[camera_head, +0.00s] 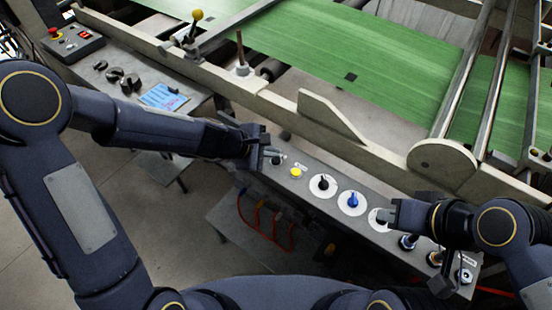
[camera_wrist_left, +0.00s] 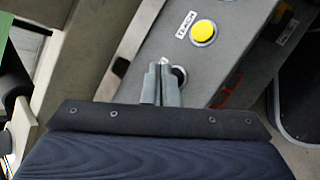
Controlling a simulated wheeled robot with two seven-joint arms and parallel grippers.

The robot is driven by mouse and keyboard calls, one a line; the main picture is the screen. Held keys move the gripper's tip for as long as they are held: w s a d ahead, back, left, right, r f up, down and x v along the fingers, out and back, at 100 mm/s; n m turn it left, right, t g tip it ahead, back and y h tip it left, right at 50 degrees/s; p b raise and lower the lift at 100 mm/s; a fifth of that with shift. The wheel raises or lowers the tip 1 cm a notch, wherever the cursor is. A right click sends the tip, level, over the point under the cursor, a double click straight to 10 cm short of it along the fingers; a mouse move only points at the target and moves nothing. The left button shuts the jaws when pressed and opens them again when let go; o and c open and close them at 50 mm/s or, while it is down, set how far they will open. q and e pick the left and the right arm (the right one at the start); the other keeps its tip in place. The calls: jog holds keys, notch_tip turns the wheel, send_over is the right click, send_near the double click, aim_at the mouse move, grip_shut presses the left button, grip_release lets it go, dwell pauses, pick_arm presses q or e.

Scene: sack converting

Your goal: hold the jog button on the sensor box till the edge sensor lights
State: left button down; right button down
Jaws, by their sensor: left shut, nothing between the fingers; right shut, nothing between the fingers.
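The long grey sensor box (camera_head: 325,207) runs along the machine frame, its top carrying a row of controls. My left gripper (camera_head: 272,151) is shut and empty at the box's left end, beside a dark round button (camera_head: 276,160). In the left wrist view the closed fingers (camera_wrist_left: 162,68) partly cover that button (camera_wrist_left: 180,74); I cannot tell whether they touch or press it. A yellow button (camera_head: 296,173) sits just beyond, with a label beside it in the left wrist view. My right gripper (camera_head: 393,213) is shut and empty, over a white-ringed knob (camera_head: 378,222). I cannot make out a lit edge sensor.
A black knob (camera_head: 323,184) and a blue knob (camera_head: 352,201) stand between my grippers. Green sack web (camera_head: 340,65) runs behind the beige frame rail (camera_head: 290,105). A side table (camera_head: 148,88) holds dark parts and a blue card. Red cables (camera_head: 262,222) hang below the box.

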aim_at(272, 161)
pick_arm(q)
jog(key=shift+f, duration=0.1)
jog(key=shift+f+b, duration=0.3)
jog(key=shift+b, duration=0.2)
jog(key=shift+f+b, duration=0.45)
dwell(0.7)
dwell(1.4)
jog(key=shift+r+p, duration=0.8)
jog(key=shift+r, duration=0.15)
notch_tip(272, 161, up, 5)
jog(key=p, duration=0.4)
jog(key=shift+p, duration=0.4)
dwell(0.5)
